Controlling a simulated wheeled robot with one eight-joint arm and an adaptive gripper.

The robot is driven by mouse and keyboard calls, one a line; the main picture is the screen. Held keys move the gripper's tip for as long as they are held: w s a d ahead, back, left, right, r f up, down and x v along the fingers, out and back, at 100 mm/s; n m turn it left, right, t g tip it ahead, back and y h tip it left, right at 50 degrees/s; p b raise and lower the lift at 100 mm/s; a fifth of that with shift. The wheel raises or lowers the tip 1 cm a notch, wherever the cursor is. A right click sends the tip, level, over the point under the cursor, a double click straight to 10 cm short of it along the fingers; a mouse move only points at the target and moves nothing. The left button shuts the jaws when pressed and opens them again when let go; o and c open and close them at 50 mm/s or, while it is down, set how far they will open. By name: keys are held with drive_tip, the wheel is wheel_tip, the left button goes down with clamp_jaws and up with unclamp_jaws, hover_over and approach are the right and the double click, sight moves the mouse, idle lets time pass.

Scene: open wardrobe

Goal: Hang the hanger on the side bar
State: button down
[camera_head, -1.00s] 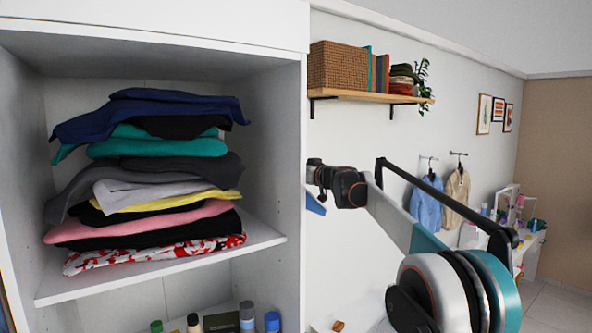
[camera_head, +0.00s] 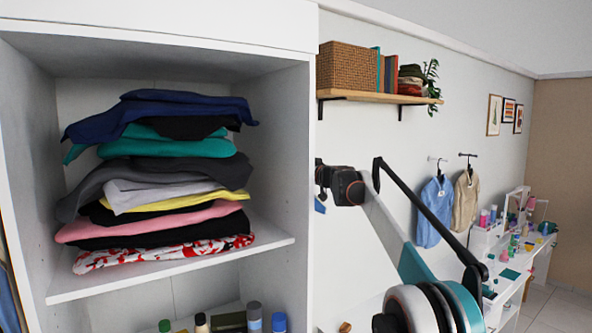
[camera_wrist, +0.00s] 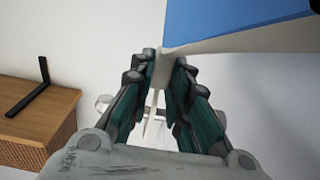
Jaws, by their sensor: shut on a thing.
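In the wrist view my gripper (camera_wrist: 165,65) is shut on a thin pale piece that looks like part of the hanger (camera_wrist: 158,80). A flat blue sheet, probably cloth (camera_wrist: 225,22), shows beyond the fingertips at the upper right. In the head view my arm hides the gripper, and only a small blue patch (camera_head: 320,207) shows below the wrist joint. On the wall at right, a blue garment (camera_head: 434,212) and a beige garment (camera_head: 466,200) hang from short wall bars (camera_head: 467,154). I cannot tell which bar is the side bar.
At left stands an open wardrobe with a stack of folded clothes on its shelf (camera_head: 180,275). A wooden wall shelf (camera_head: 375,97) bears a wicker basket (camera_head: 347,72), books and a plant. A white table (camera_head: 510,262) with small items stands at the right.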

drive_tip(key=shift+f, duration=0.1)
idle(0.3)
drive_tip(key=shift+f+b, duration=0.75)
drive_tip(key=shift+f, duration=0.25)
drive_tip(key=shift+s+f, duration=0.1)
drive_tip(key=shift+f, duration=0.3)
drive_tip(key=c, duration=1.8)
unclamp_jaws()
drive_tip(key=o, duration=0.4)
drive_tip(key=shift+f, duration=0.1)
drive_tip(key=shift+c, duration=0.2)
drive_tip(key=shift+d, duration=0.1)
